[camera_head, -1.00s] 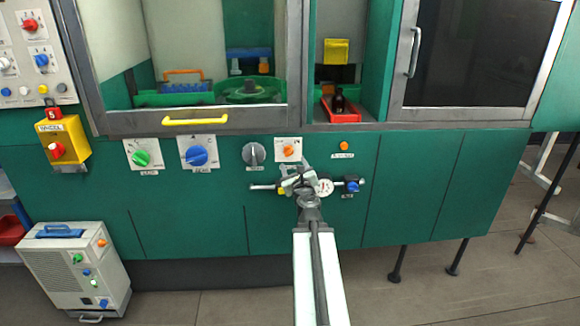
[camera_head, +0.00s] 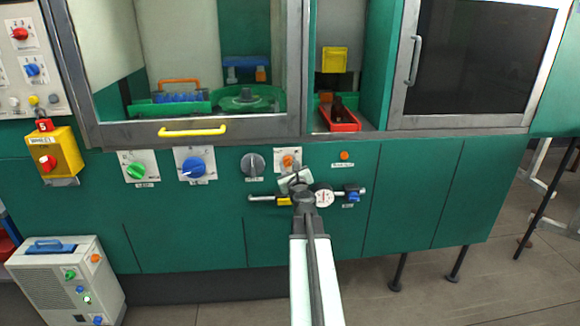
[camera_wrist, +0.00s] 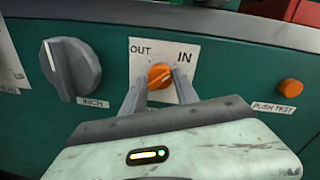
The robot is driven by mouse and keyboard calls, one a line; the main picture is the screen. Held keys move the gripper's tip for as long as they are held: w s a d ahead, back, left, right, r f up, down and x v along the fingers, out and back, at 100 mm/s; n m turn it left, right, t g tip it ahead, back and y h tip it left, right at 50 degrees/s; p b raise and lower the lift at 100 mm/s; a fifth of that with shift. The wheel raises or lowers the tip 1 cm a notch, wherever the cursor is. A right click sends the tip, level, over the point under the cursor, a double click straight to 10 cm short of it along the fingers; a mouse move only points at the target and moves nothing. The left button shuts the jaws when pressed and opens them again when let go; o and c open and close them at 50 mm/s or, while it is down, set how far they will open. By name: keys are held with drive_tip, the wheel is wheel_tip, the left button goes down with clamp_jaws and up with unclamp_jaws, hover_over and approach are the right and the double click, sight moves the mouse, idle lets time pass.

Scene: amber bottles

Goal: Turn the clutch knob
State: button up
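An orange knob (camera_head: 287,161) on a white plate sits on the green machine front. In the wrist view the same knob (camera_wrist: 159,75) has OUT at its upper left and IN at its upper right. No clutch label is readable; any caption below the knob is hidden by my gripper. My gripper (camera_wrist: 158,85) is open, with one finger on each side of the knob at its lower part. I cannot tell whether the fingers touch it. In the head view my gripper (camera_head: 291,174) covers the lower part of the plate.
A grey knob (camera_wrist: 70,68) labelled INCH is to the left, and an orange PUSH TEST button (camera_wrist: 290,88) to the right. A gauge (camera_head: 324,198) on a horizontal pipe is just below my gripper. A red tray (camera_head: 345,122) with a dark bottle is above.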

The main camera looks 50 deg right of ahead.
clamp_jaws()
drive_tip(key=shift+s+d, duration=0.1)
drive_tip(key=n+p, duration=0.1)
drive_tip(key=n, duration=0.2)
drive_tip(key=shift+r+n, duration=0.1)
drive_tip(key=shift+n, duration=0.3)
drive_tip(key=n, duration=0.4)
drive_tip(key=shift+g+p, duration=0.3)
drive_tip(key=shift+g, duration=0.1)
drive_tip(key=n, duration=0.4)
drive_tip(key=shift+r+n, duration=0.1)
drive_tip(key=shift+n, duration=0.2)
drive_tip(key=shift+w+n+g+h+p, duration=0.1)
drive_tip(key=shift+n+g+h+p, duration=0.1)
drive_tip(key=shift+n, duration=0.95)
drive_tip(key=shift+w+n+g+h+p, duration=0.1)
drive_tip(key=shift+n+g+p, duration=0.1)
drive_tip(key=shift+n, duration=0.95)
